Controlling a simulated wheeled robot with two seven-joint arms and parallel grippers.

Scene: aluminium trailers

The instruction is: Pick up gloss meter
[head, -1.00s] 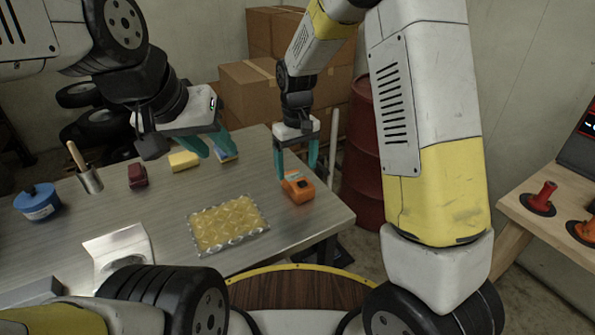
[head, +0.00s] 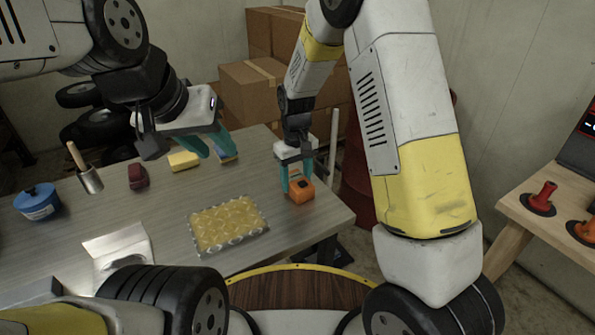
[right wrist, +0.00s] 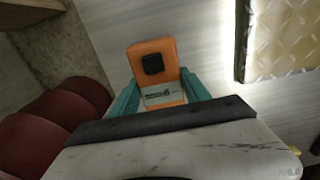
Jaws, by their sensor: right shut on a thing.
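The gloss meter is an orange block (head: 302,191) with a dark square on it, near the right end of the grey metal table. My right gripper (head: 297,180) is down over it, with its teal fingers shut on it. In the right wrist view the orange gloss meter (right wrist: 152,58) sits between the two teal fingers (right wrist: 160,98), its dark square and a pale label showing. I cannot tell whether it touches the table. My left gripper (head: 222,146) hangs above the table's back part, its teal fingers apart with nothing seen between them.
A yellow patterned plate (head: 228,225) lies left of the gloss meter. A red drum (head: 358,180) stands beyond the table's right end.

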